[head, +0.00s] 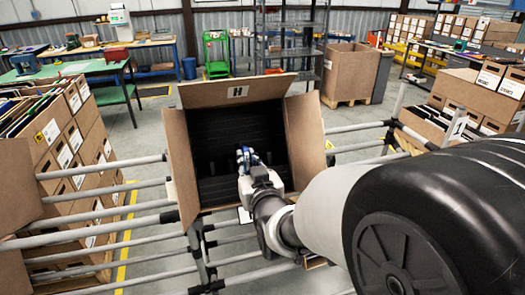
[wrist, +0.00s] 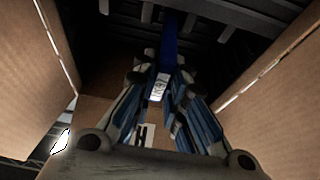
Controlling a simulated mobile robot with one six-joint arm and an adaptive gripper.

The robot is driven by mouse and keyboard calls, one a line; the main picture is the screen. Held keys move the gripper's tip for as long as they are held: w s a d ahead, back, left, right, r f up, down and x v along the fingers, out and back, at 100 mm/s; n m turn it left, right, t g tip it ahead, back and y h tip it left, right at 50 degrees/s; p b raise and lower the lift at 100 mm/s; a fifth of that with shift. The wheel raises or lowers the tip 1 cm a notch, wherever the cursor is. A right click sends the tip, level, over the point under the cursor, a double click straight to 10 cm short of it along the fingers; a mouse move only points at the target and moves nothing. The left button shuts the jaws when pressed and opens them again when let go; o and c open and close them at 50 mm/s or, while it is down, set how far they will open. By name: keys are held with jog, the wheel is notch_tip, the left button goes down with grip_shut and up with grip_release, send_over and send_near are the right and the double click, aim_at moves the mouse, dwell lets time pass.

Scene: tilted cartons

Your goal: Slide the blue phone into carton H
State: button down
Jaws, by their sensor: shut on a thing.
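Carton H (head: 237,92) stands open toward me in the middle of the head view, with its flaps spread and a dark ribbed interior. In the wrist view my gripper (wrist: 165,78) is shut on the blue phone (wrist: 170,42), a narrow blue strip between the fingertips pointing into the dark interior. Brown carton flaps show on both sides there. The phone's far end is hard to make out, and I cannot tell how deep it is.
Grey rails (head: 95,205) run on both sides of the carton. File cartons (head: 75,135) stand at the left, and more cartons (head: 490,90) at the right. A green-topped table (head: 90,68) and a large brown box (head: 348,75) are behind. My arm covers the lower right.

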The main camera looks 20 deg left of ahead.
jog(key=shift+w+a+f+b, duration=0.35)
jog(key=shift+w+a+b, duration=0.05)
jog(key=shift+w+b, duration=0.25)
dwell(0.9)
dwell(0.5)
jog(key=c, duration=1.5)
grip_release()
jog(key=shift+c, duration=0.2)
jog(key=shift+s+f, duration=0.1)
jog(key=s+d+r, duration=0.4)
jog(key=s, duration=0.2)
jog(key=shift+s+r+p, duration=0.15)
jog(key=shift+s+p, duration=0.2)
jog(key=shift+s, duration=0.05)
jog(key=shift+d, duration=0.2)
